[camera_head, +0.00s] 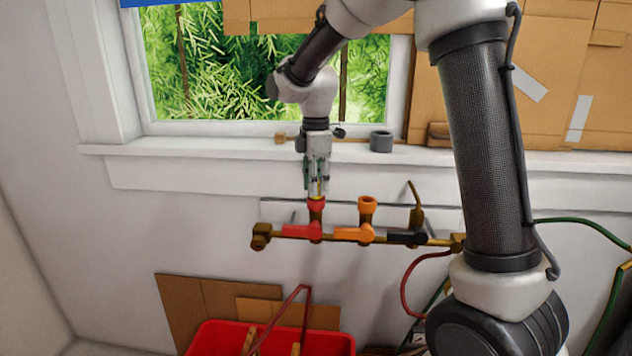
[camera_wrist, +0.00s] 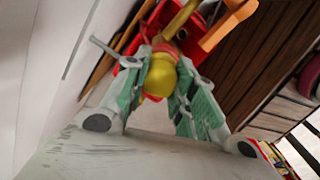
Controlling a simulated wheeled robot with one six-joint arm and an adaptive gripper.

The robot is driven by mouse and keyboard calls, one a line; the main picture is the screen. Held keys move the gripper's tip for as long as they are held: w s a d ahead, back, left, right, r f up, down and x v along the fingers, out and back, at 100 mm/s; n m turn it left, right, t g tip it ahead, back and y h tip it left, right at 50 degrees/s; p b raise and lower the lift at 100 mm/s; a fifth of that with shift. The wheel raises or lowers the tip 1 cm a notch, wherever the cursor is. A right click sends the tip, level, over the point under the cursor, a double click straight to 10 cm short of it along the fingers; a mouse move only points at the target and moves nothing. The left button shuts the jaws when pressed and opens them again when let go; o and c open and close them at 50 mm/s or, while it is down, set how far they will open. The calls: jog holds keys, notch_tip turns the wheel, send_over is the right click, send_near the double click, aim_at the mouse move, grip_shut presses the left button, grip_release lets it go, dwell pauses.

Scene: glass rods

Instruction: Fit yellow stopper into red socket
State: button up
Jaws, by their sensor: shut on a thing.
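The yellow stopper (camera_wrist: 160,76) is between the two green-padded fingers of my gripper (camera_head: 318,187), which is shut on it. In the head view only a thin strip of yellow shows between the fingers. The red socket (camera_head: 317,204) stands upright on the brass pipe, directly below the fingertips. In the wrist view the stopper's far end lines up with the red socket (camera_wrist: 167,47), whose rim shows just beyond it. The stopper's tip is hidden, so I cannot tell whether it is inside the socket or just above it.
The brass pipe (camera_head: 272,233) runs along the wall. An orange socket (camera_head: 367,203) stands right of the red one, and a brass piece (camera_head: 416,212) further right. A red basket (camera_head: 270,335) is below.

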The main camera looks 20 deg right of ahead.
jog(key=shift+f, duration=0.25)
jog(key=o, duration=0.7)
notch_tip(320, 180, up, 11)
dwell(0.7)
